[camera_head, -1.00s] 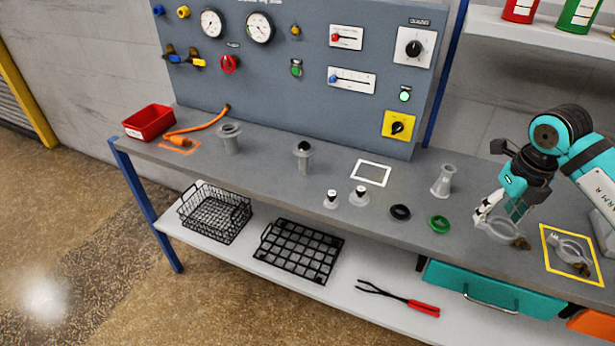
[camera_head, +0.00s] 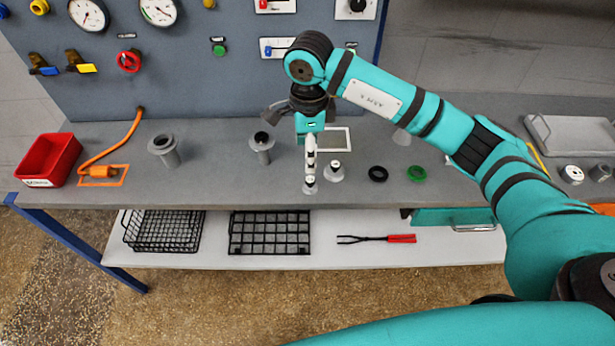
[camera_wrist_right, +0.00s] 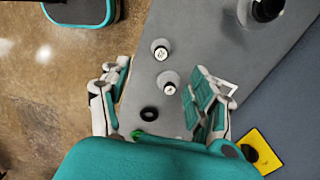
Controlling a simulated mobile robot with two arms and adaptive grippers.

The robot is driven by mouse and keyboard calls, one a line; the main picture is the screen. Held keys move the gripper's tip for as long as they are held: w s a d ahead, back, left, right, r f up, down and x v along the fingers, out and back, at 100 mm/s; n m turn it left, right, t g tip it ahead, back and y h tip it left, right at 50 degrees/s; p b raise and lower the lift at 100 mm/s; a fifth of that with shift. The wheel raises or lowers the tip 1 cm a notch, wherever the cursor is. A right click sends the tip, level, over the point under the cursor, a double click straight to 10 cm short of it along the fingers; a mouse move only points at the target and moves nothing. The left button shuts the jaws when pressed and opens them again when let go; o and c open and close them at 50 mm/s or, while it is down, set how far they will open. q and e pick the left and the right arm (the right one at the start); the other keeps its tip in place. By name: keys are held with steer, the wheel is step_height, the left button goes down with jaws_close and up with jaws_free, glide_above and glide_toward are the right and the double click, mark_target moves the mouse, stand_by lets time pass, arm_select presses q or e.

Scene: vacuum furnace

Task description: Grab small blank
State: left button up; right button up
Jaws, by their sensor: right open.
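Two small grey flanged pieces with pale, marked tops stand on the bench. One piece (camera_head: 310,186) is at the front edge, and the other (camera_head: 336,173) is just behind it to the right. They also show in the right wrist view as a first piece (camera_wrist_right: 160,49) and a second piece (camera_wrist_right: 169,85). I cannot read the marks or tell which is the small blank. My right gripper (camera_head: 310,172) hangs above them, pointing down. My left gripper is out of view.
A black ring (camera_head: 378,174) and green ring (camera_head: 417,174) lie to the right. Upright grey ports (camera_head: 262,155) (camera_head: 164,150) stand to the left, near a red bin (camera_head: 49,161). The gauge panel (camera_head: 230,85) rises behind. A lower shelf holds wire baskets (camera_head: 163,232).

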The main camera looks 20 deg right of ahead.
mark_target(310, 179)
steer(key=f, duration=0.3)
steer(key=f+p, duration=0.1)
steer(key=f, duration=0.2)
steer(key=shift+w+a+f+p, duration=0.1)
steer(key=shift+a+p, duration=0.1)
steer(key=shift+p, duration=0.1)
steer(key=shift+f, duration=0.25)
steer(key=shift+d+f, duration=0.1)
steer(key=shift+f, duration=0.1)
steer(key=f, duration=0.1)
steer(key=f+p, duration=0.1)
steer(key=f, duration=0.1)
steer(key=f+p, duration=0.1)
steer(key=shift+d+f, duration=0.2)
steer(key=shift+d, duration=0.15)
steer(key=shift+f, duration=0.3)
steer(key=c, duration=0.8)
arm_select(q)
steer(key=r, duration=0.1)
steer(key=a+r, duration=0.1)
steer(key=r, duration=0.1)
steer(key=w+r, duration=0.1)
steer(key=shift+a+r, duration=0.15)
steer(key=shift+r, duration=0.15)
arm_select(e)
steer(key=c, duration=0.5)
